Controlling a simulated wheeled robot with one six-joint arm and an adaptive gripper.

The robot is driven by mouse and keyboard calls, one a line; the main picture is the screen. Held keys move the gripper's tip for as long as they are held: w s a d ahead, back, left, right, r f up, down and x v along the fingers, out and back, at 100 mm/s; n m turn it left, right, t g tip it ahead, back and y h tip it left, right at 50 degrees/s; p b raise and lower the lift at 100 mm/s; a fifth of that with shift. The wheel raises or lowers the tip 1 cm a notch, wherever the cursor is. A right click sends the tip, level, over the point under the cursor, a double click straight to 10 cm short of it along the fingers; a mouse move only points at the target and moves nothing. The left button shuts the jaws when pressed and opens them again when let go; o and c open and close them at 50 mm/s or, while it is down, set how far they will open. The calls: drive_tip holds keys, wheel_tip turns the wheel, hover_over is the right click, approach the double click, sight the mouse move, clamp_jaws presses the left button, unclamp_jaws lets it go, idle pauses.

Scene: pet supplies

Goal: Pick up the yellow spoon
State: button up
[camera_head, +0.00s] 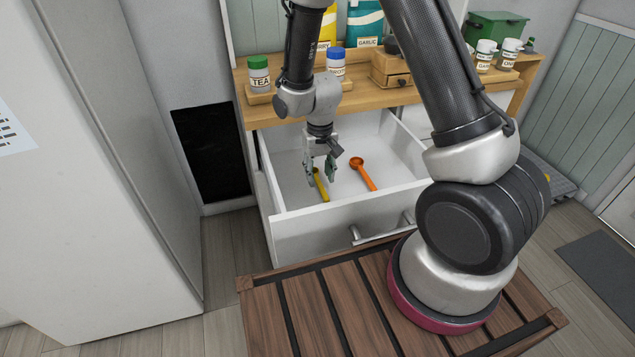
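The yellow spoon (322,187) lies in the open white drawer (310,224), left of an orange spoon (364,174). My gripper (321,176) points down into the drawer, over the yellow spoon. Its two fingers are apart, one on each side of the spoon's upper part as seen in this view. I cannot tell whether the fingers touch the spoon or how far above it they are. Part of the yellow spoon is hidden behind my gripper.
The drawer's front and side walls surround the spoons. A wooden counter (430,97) above holds a green-lidded jar (259,75), a blue-lidded jar (336,62), a small wooden box (391,68) and more jars at the right. A white cabinet (80,200) stands at the left.

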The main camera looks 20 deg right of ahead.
sight(319, 182)
wheel_tip(319, 182, down, 3)
drive_tip(key=shift+f, duration=0.15)
clamp_jaws()
